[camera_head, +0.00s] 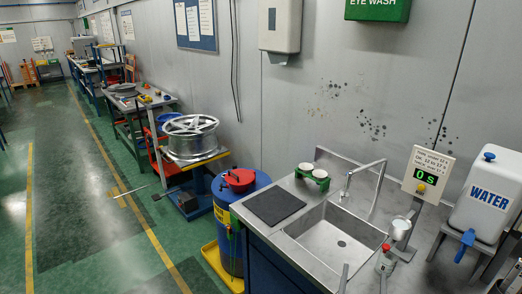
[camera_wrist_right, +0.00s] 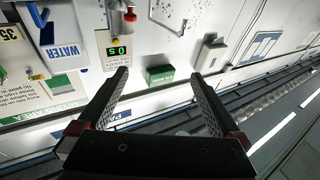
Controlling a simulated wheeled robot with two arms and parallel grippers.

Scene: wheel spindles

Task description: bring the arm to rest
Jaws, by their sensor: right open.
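My right gripper (camera_head: 363,279) shows only as two fingertips at the bottom edge of the head view, in front of the sink basin (camera_head: 318,246). In the right wrist view the right gripper (camera_wrist_right: 161,78) is open, its two dark fingers spread wide with nothing between them. The wrist view looks toward the wall, with the green eye wash box (camera_wrist_right: 160,75) beyond the fingertips. It also shows in the head view (camera_head: 378,9). The rest of the right arm is hidden. My left gripper is in neither view.
The sink counter holds a black mat (camera_head: 274,206), a green cup holder (camera_head: 312,177), a faucet (camera_head: 347,184), a white cup (camera_head: 401,229) and a red-topped bottle (camera_head: 386,260). A water tank (camera_head: 487,199) stands right. A blue drum (camera_head: 240,200) and wheel rim (camera_head: 189,134) stand left.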

